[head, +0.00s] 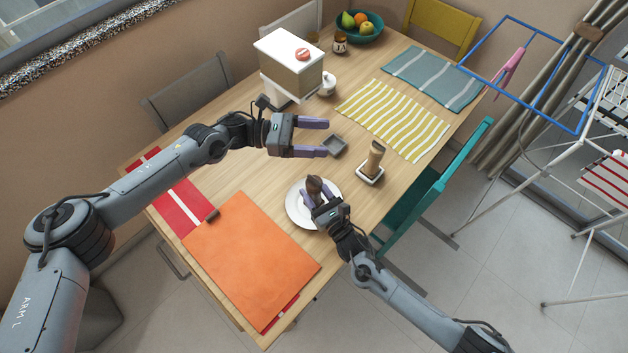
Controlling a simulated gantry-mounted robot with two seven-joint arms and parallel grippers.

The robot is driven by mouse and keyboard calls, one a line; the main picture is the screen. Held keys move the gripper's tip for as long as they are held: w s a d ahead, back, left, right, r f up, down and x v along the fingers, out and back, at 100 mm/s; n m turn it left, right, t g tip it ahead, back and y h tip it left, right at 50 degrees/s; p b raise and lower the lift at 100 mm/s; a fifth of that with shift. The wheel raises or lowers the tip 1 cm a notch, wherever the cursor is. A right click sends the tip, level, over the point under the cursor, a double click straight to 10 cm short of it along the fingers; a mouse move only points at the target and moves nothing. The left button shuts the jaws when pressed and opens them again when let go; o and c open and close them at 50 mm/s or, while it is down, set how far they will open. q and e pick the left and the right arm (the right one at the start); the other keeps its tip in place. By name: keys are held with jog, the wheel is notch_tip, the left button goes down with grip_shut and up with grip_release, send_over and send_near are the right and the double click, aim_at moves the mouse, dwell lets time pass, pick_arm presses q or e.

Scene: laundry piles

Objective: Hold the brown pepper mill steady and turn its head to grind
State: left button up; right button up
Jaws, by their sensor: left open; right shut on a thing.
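The dark brown pepper mill (314,184) stands over the white plate (294,208) near the table's front right edge. Only its upper part shows clearly; the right gripper hides the rest, and I cannot tell whether its base touches the plate. My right gripper (318,197) is shut around the mill from the front side. My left gripper (328,138) is open and empty, with its purple fingers pointing right. It is above the table, farther back than the mill and apart from it.
A tan bottle-like item (375,156) stands in a small white dish (370,176) right of the mill. A small grey square dish (335,146) is by the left fingertips. An orange mat (250,262) lies at front left. A white box (290,75) stands behind.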

pick_arm(q)
jog(key=a+f+m, duration=0.1)
jog(key=a+f, duration=0.6)
jog(key=a, duration=0.1)
jog(key=n+t, duration=0.2)
send_near(314, 182)
jog(key=d, duration=0.3)
jog(key=d+f, duration=0.1)
jog(key=d, duration=0.2)
jog(key=w+d+f, duration=0.1)
jog(key=d, duration=0.3)
jog(key=c, duration=1)
jog(key=shift+o, duration=0.2)
jog(key=shift+w+f+m+g, duration=0.1)
jog(key=shift+w+m+g, duration=0.1)
jog(key=shift+m+g, duration=1.45)
jog(key=shift+g, duration=0.75)
